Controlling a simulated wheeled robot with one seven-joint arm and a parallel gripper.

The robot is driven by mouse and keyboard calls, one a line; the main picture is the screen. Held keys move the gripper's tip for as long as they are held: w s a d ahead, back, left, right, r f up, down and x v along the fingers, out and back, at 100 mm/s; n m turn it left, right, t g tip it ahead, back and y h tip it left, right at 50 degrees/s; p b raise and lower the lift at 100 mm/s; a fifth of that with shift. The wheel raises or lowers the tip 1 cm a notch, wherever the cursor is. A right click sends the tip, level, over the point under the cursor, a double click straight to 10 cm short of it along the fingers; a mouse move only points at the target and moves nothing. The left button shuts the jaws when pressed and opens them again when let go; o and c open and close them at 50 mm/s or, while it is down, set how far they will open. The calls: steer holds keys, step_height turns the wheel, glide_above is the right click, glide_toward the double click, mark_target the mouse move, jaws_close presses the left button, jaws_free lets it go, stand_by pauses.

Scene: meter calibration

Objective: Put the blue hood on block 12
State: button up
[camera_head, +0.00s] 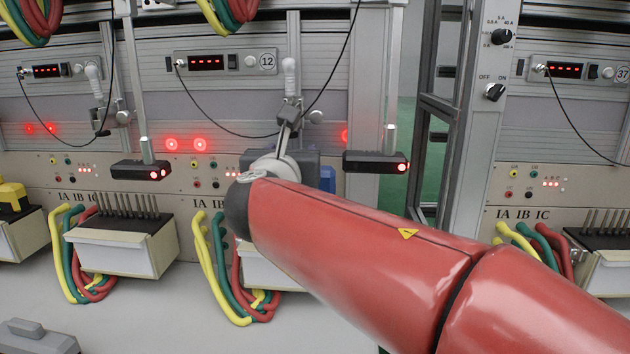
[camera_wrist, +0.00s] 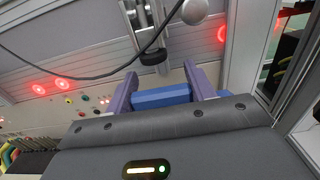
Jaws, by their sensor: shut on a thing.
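The blue hood (camera_wrist: 162,97) is between the two fingers of my gripper (camera_wrist: 163,88) in the wrist view, and the gripper is shut on it. Only part of the hood shows above the gripper's grey housing. In the head view a small blue patch shows to the right of my wrist; the fingers are hidden there. The meter marked 12 (camera_head: 226,62) is on the rack above my wrist. Below it, the white block (camera_head: 262,272) is mostly hidden behind my arm, and its top cannot be seen. The hood appears raised in front of the panel, apart from the block.
A pin-topped block (camera_head: 122,248) stands to the left, and a yellow hood (camera_head: 12,195) sits farther left. Black sensor boxes (camera_head: 140,170) (camera_head: 375,162) stick out from the rack on both sides. Yellow, green and red cables (camera_head: 222,275) hang beside the block. A grey object (camera_head: 38,337) lies at lower left.

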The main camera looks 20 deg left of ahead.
mark_target(296, 144)
steer(key=x, duration=0.3)
steer(key=shift+w+a, duration=0.1)
steer(key=shift+w, duration=0.25)
step_height(296, 144, down, 6)
steer(key=shift+s+f+b, duration=0.15)
steer(key=shift+f+b, duration=0.05)
steer(key=shift+b, duration=0.65)
steer(key=shift+w+f, duration=0.2)
steer(key=shift+f, duration=0.1)
steer(key=shift+f, duration=0.1)
steer(key=o, duration=1.1)
steer(key=shift+c, duration=0.2)
